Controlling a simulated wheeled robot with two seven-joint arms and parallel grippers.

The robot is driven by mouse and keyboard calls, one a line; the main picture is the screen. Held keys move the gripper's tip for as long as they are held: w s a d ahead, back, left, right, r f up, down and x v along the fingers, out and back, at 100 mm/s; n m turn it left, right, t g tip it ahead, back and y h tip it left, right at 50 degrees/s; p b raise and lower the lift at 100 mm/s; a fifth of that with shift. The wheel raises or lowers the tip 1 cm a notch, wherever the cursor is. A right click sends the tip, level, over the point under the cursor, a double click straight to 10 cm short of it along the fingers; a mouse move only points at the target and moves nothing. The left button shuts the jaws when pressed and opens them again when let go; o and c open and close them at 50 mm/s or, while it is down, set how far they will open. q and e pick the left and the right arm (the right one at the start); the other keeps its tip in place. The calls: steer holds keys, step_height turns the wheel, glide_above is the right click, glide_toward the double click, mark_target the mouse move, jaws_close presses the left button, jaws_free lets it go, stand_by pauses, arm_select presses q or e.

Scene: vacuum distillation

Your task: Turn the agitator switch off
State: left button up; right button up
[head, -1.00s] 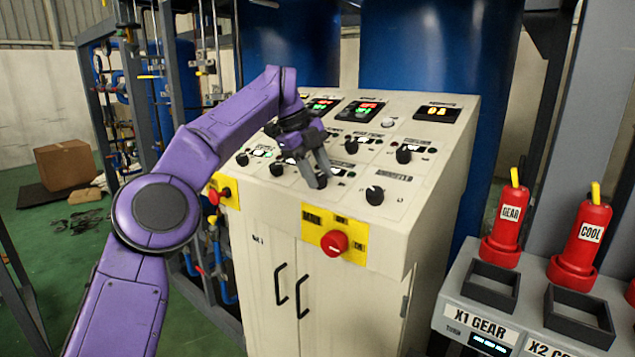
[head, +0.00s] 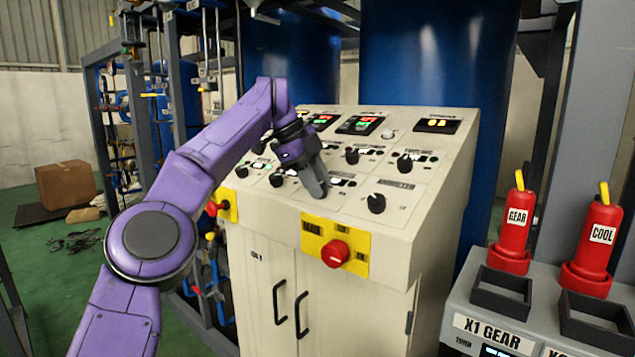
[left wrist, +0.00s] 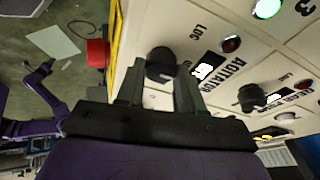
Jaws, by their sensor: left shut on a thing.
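The agitator switch (left wrist: 161,64) is a black rotary knob on the sloped cream panel, beside a label that seems to read AGITATOR. In the left wrist view it sits between the fingertips of my left gripper (left wrist: 160,83). In the head view my left gripper (head: 320,188) is down at the panel's lower middle and hides this knob. The gripper is shut on the knob, and its fingers look nearly in line from the head. The knob's exact pointer direction cannot be made out. My right gripper is not in view.
Other black knobs stand close by, one at the right (head: 376,203) and one higher up (head: 405,163). A red push button (head: 335,253) on a yellow plate is below. Red GEAR (head: 515,230) and COOL (head: 596,247) units stand at the right.

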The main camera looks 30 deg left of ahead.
arm_select(q)
steer(key=shift+f, duration=0.25)
steer(key=o, duration=1)
steer(key=shift+o, duration=0.2)
steer(key=shift+r, duration=0.1)
steer(key=p+v, duration=0.6)
steer(key=v, duration=0.4)
steer(key=shift+r, duration=0.2)
steer(key=shift+a, duration=0.1)
